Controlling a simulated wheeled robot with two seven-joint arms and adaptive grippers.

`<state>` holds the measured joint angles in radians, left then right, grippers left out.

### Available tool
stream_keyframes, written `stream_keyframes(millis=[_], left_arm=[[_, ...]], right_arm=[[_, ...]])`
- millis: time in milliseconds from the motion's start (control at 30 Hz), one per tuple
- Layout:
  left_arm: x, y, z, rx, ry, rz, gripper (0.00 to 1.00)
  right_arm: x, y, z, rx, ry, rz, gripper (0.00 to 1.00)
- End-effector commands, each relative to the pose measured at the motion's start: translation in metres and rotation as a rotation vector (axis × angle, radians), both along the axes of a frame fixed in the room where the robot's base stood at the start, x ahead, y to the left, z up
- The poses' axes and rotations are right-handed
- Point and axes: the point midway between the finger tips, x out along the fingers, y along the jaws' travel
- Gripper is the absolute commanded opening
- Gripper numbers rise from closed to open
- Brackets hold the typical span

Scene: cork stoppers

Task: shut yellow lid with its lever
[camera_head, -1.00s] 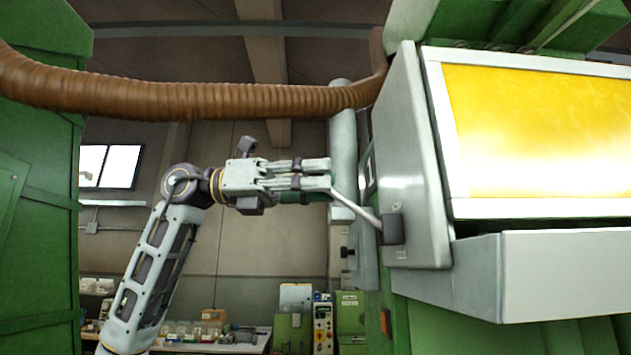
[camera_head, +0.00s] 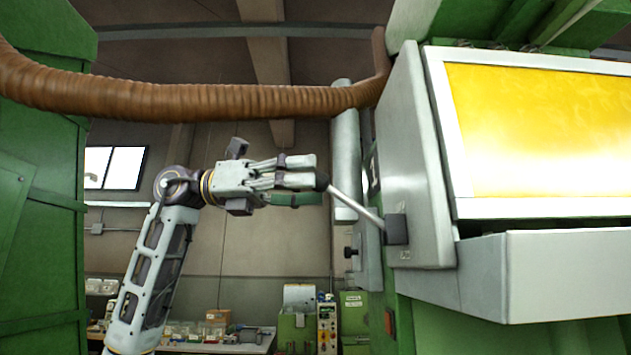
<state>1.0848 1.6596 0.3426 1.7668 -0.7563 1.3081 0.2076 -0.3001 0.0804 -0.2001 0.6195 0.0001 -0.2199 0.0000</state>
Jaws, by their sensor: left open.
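The yellow lid (camera_head: 545,130) is a yellow panel in a pale frame on the machine at the right. A dark gap shows under its lower edge, above the grey tray front. The lever (camera_head: 356,205) is a pale rod with a dark knob, rising up and left from a dark block (camera_head: 396,229) on the machine's grey side plate. My left gripper (camera_head: 317,181) is open, its fingers pointing right, with the fingertips at the lever's knob. I cannot tell whether they touch it. My right gripper is not in view.
A brown ribbed hose (camera_head: 200,101) crosses above my left arm. A green machine (camera_head: 40,190) stands at the left edge. A workbench (camera_head: 215,345) with small boxes and a control box (camera_head: 327,328) are in the background below. Space around my left forearm is free.

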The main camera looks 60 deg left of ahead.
Motion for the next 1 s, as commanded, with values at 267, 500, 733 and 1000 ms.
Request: stream_keyframes(millis=[267, 500, 733, 1000], left_arm=[[-0.029, 0.028, 0.001, -0.004, -0.002, -0.001, 0.49], [-0.053, 0.051, 0.001, -0.003, -0.001, 0.0, 0.49], [-0.067, 0.063, 0.001, -0.002, -0.001, -0.001, 0.49], [-0.069, 0.065, 0.001, -0.002, 0.0, -0.001, 0.49]], right_arm=[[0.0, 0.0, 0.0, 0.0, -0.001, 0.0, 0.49], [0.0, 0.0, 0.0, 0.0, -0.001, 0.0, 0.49], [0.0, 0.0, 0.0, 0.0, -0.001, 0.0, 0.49], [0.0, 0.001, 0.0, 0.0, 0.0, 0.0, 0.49]])
